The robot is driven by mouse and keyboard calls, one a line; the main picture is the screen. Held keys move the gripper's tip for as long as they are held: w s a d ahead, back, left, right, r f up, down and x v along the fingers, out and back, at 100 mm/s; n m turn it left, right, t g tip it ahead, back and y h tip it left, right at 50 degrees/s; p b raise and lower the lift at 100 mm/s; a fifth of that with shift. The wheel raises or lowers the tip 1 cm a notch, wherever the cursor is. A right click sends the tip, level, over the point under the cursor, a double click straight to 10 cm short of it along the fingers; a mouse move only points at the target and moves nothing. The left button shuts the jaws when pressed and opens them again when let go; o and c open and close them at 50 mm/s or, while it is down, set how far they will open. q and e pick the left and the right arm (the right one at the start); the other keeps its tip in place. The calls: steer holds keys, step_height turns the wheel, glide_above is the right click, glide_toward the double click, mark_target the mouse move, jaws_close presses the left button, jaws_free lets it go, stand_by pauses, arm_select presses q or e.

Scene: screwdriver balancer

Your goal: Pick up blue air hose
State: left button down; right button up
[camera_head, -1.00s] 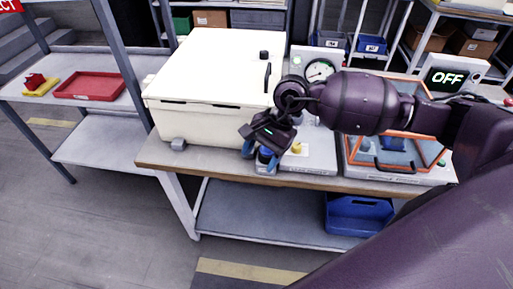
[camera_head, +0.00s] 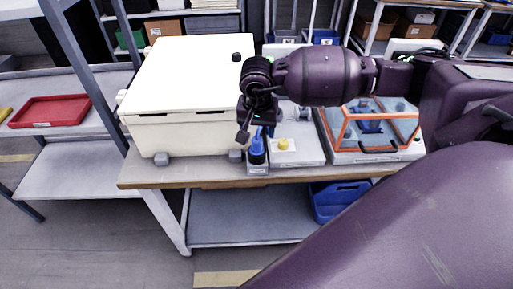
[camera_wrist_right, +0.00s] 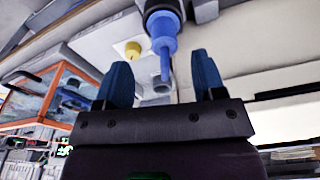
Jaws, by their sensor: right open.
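The blue air hose piece (camera_head: 257,148) stands upright in a small grey holder (camera_head: 257,168) at the front of the workbench, right of the white box. My right gripper (camera_head: 258,130) is above it and partly hides its top. In the right wrist view, my right gripper (camera_wrist_right: 163,78) is open, its two blue fingers apart. The blue piece (camera_wrist_right: 163,30) shows there with its thin tip pointing into the gap between the fingers. I cannot tell whether a finger touches it. My left gripper is not in view.
The white box (camera_head: 185,80) stands close left of my gripper. A yellow knob (camera_head: 283,144) on a grey plate and an orange-framed clear case (camera_head: 370,125) are to the right. A blue bin (camera_head: 335,200) is on the lower shelf. A red tray (camera_head: 48,111) lies on the left table.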

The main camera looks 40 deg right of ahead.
mark_target(257, 138)
steer(key=shift+w+d+f, duration=0.1)
steer(key=shift+w+f, duration=0.15)
steer(key=shift+f, duration=1)
steer(key=shift+w+d+f, duration=0.15)
steer(key=shift+w+f, duration=0.05)
steer(key=shift+f, duration=1)
steer(key=shift+w+d+f, duration=0.1)
steer(key=shift+w+f, duration=0.15)
steer(key=shift+f, duration=1)
steer(key=c, duration=1)
steer(key=shift+r, duration=0.2)
step_height(257, 138, up, 20)
steer(key=shift+f, duration=0.1)
